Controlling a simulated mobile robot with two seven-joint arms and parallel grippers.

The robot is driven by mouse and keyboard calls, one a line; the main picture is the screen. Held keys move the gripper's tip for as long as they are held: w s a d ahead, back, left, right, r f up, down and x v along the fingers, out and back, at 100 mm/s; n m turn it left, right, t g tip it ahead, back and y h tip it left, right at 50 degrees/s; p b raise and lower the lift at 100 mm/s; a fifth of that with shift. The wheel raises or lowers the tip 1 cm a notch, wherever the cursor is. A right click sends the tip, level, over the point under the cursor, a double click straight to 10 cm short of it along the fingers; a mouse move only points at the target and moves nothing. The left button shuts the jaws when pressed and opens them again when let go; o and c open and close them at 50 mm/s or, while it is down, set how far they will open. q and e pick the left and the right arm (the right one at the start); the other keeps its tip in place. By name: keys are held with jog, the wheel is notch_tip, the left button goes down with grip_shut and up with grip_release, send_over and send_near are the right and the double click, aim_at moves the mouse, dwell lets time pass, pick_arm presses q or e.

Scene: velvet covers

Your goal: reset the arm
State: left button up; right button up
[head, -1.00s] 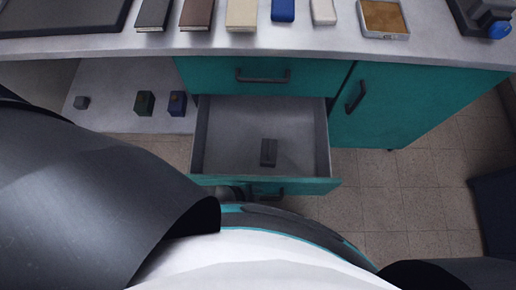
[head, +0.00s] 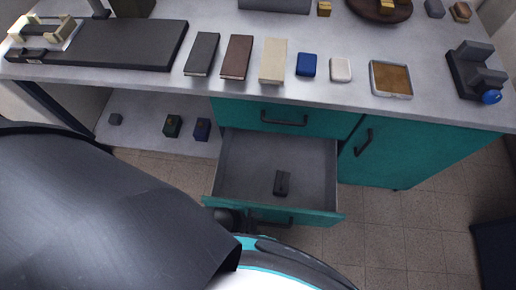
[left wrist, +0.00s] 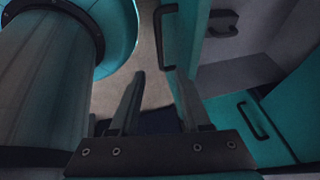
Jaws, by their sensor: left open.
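My left arm (head: 95,210) fills the lower left of the head view. My left gripper (head: 232,219) shows there only as a dark shape, mostly hidden, by the left part of the open drawer's front. In the left wrist view the left gripper (left wrist: 156,85) has its two fingers apart with nothing between them. The drawer's teal front and handle (left wrist: 168,38) are close to the fingers in that view. My right gripper is in neither current view.
The open drawer (head: 240,170) holds a small dark block (head: 282,183). The grey counter (head: 430,105) carries several books or boxes, a tray (head: 391,80) and a blue-knobbed device (head: 476,72). Small boxes sit on a low shelf (head: 145,140).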

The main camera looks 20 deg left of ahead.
jog(key=shift+w+d+r, duration=0.15)
jog(key=shift+w+d, duration=0.05)
jog(key=shift+d, duration=0.15)
dwell(0.3)
